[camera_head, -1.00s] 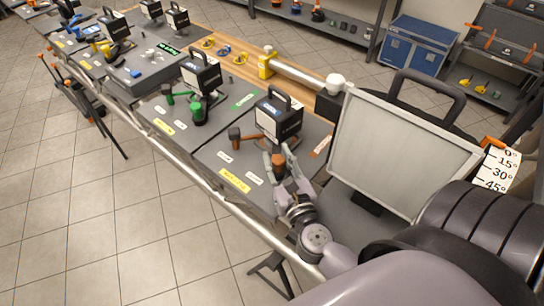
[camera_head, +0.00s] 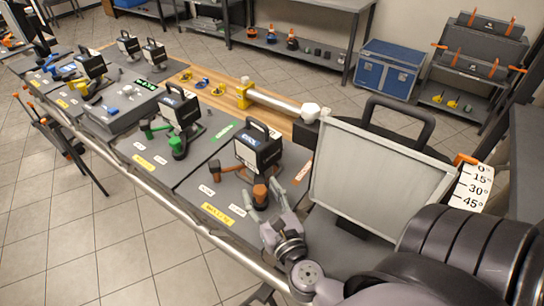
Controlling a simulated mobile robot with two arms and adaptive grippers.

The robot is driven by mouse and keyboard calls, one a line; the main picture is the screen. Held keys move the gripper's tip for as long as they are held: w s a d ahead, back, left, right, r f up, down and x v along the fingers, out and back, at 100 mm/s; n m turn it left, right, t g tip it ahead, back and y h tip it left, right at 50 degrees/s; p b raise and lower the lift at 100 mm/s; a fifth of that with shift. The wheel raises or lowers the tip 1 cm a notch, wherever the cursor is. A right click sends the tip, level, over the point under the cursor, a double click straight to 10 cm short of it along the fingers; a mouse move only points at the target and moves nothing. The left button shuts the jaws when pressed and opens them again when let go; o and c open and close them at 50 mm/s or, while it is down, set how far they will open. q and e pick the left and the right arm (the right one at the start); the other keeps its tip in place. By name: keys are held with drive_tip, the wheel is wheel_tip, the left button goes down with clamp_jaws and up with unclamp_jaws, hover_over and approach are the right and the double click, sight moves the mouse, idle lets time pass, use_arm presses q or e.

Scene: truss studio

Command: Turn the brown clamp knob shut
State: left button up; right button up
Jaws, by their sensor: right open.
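The brown clamp stands on the nearest grey panel, with a black box (camera_head: 258,148) with a carry handle on top. A brown lever with a round end (camera_head: 214,171) sticks out to the left of it. An upright brown knob (camera_head: 260,193) sits in front of the box. My right gripper (camera_head: 262,193) comes up from the lower right with its fingers spread, one on each side of the upright knob in the picture. I cannot tell whether they touch it. My left gripper is not in view.
A green-handled clamp (camera_head: 178,146) stands further left, with yellow and blue ones beyond. A grey screen panel (camera_head: 375,178) stands close on the right, beside an angle scale (camera_head: 471,188). A blue case (camera_head: 392,69) is on the floor behind. The floor at left is open.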

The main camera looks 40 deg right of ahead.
drive_tip(key=v, duration=1)
drive_tip(key=shift+s, duration=0.3)
drive_tip(key=shift+a, duration=0.1)
